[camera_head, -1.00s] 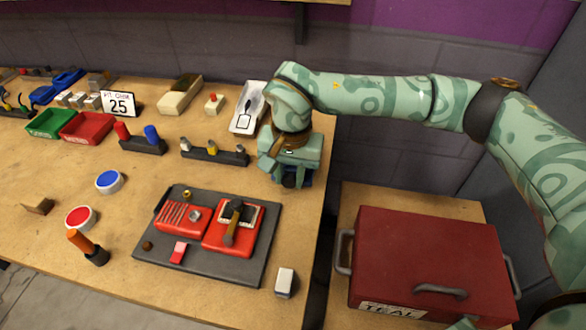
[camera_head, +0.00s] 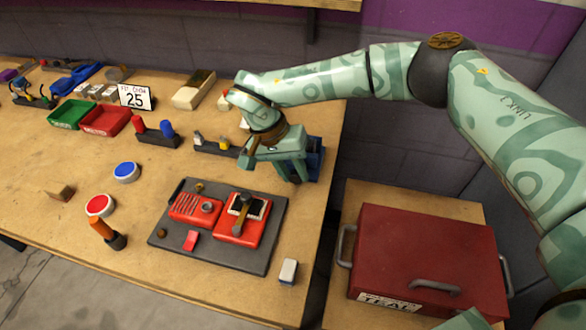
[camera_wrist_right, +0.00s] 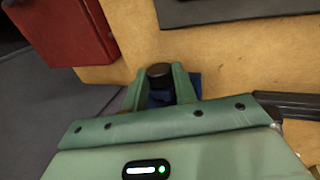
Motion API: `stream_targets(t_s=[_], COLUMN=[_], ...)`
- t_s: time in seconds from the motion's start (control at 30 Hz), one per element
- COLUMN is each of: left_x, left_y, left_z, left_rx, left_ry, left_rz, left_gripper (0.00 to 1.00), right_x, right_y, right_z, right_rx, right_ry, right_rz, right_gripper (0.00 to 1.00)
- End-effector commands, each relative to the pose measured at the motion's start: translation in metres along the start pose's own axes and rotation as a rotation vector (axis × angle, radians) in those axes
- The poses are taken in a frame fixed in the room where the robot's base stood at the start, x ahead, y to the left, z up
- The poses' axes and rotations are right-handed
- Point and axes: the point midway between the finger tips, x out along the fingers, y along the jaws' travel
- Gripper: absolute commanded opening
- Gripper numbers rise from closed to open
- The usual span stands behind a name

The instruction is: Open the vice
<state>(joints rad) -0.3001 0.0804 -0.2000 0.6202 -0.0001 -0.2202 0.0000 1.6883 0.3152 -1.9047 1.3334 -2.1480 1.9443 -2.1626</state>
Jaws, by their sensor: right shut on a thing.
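The vice looks like a dark blue block (camera_head: 316,160) at the right edge of the workbench, partly hidden behind my right gripper (camera_head: 302,166). It also shows as a blue patch (camera_wrist_right: 162,99) between and behind the fingers in the right wrist view. A dark round knob (camera_wrist_right: 159,75) sits between the two green fingertips there. My right gripper (camera_wrist_right: 160,80) is shut on this knob. How far the vice jaws stand apart is hidden. My left gripper is in neither view.
A dark plate with red devices (camera_head: 263,259) lies in front of the gripper. A white block (camera_head: 288,272) stands near the bench edge. A red toolbox (camera_head: 430,250) stands to the right, below the bench. A dark rack (camera_head: 218,149) is left of the gripper.

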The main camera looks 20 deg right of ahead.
Motion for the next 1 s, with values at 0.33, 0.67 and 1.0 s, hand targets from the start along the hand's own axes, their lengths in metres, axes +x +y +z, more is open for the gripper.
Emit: stream_targets(t_s=[0.33, 0.67, 1.0], left_x=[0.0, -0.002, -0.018], left_y=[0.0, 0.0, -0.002], left_z=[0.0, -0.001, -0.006], left_rx=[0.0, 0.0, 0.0], left_ry=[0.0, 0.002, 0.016], left_rz=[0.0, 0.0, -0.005], left_gripper=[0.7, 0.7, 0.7], right_x=[-0.001, -0.009, -0.094], right_y=[0.0, 0.0, 0.001], right_z=[0.0, -0.001, 0.0], right_rx=[0.0, 0.0, 0.002], right_ry=[0.001, 0.004, 0.008], right_rz=[-0.002, -0.003, -0.006], right_gripper=[0.49, 0.49, 0.49])
